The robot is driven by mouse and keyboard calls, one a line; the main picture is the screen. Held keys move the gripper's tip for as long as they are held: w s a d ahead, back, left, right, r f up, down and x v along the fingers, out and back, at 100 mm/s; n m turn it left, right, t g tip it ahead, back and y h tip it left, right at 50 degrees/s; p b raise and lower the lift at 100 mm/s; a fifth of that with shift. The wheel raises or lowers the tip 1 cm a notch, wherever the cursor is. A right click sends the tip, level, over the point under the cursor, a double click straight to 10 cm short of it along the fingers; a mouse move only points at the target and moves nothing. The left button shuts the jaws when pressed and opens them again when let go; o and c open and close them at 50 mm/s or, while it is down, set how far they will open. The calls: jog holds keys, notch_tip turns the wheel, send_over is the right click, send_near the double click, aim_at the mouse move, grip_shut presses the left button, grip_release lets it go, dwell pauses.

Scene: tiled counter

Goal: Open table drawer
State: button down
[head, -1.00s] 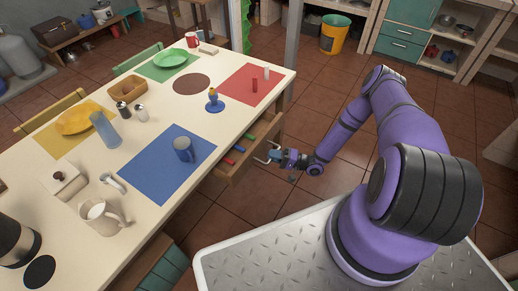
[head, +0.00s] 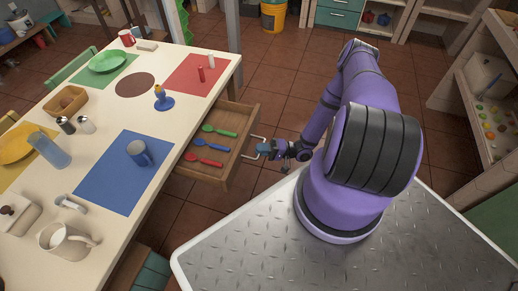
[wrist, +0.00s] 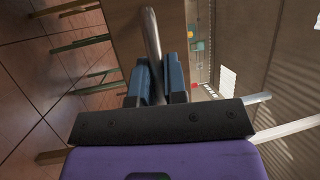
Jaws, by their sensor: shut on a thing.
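The table drawer (head: 235,143) is pulled well out from the right side of the white table (head: 108,90). A green spoon (head: 219,130), a blue spoon (head: 212,146) and a red spoon (head: 204,159) lie inside it. My gripper (head: 264,149) is at the drawer's outer front. In the wrist view, its blue fingers are shut on the metal handle (wrist: 151,35), which runs between them. Part of the handle is hidden by the fingers.
The table holds a blue mat (head: 122,172) with a mug (head: 139,154), a pitcher (head: 64,237), plates and shakers. A yellow bucket (head: 272,15) stands by shelves at the back. Tiled floor (head: 290,85) is clear beyond the drawer.

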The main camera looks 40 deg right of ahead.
jog(key=c, duration=1.2)
grip_release()
jog(key=shift+o, duration=0.2)
jog(key=v, duration=1.1)
jog(key=shift+w, duration=0.1)
jog(key=shift+r, duration=0.1)
